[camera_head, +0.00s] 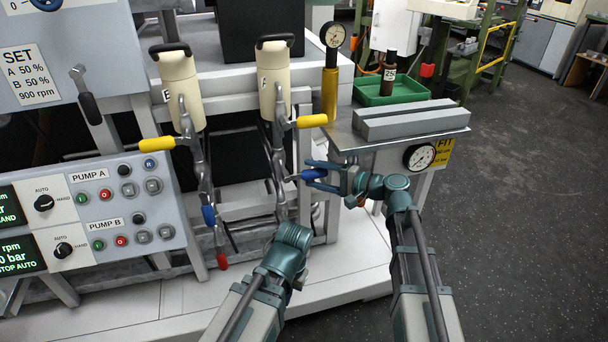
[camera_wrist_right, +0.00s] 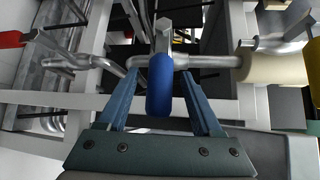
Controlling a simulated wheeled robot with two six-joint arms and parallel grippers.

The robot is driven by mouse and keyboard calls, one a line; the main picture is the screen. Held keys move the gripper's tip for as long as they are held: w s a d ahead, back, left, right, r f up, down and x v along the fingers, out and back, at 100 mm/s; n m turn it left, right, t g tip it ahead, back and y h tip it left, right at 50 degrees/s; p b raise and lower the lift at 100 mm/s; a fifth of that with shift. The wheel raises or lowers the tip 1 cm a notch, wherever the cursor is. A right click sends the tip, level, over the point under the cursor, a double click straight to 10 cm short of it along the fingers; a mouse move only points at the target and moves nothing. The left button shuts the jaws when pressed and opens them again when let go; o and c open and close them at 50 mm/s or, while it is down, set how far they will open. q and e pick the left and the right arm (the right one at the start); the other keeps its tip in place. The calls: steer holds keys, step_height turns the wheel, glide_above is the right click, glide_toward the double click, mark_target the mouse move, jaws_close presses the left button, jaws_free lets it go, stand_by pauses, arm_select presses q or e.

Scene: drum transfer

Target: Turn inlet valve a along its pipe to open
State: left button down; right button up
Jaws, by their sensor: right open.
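A blue valve handle (camera_head: 313,174) sticks out to the right, crosswise to the right-hand steel pipe (camera_head: 280,180) below the cream cylinder marked F (camera_head: 273,85). My right gripper (camera_head: 308,172) is open, with its fingers on either side of this blue handle. In the right wrist view the blue handle (camera_wrist_right: 160,85) lies between the two spread fingers, with a gap on both sides. A second blue handle (camera_head: 208,214) hangs along the left-hand pipe. No label naming inlet valve a is readable. My left arm shows at bottom centre, but its gripper does not show.
Yellow handles (camera_head: 157,144) (camera_head: 312,121) stick out crosswise higher on the pipes. A red handle (camera_head: 221,262) hangs low on the left pipe. A metal shelf with a grey block (camera_head: 410,121) and a green tray (camera_head: 395,93) stands above right of my right gripper.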

mark_target(304, 172)
steer(key=shift+x, duration=1.8)
steer(key=shift+c, duration=0.2)
jaws_close()
steer(key=shift+s, duration=0.1)
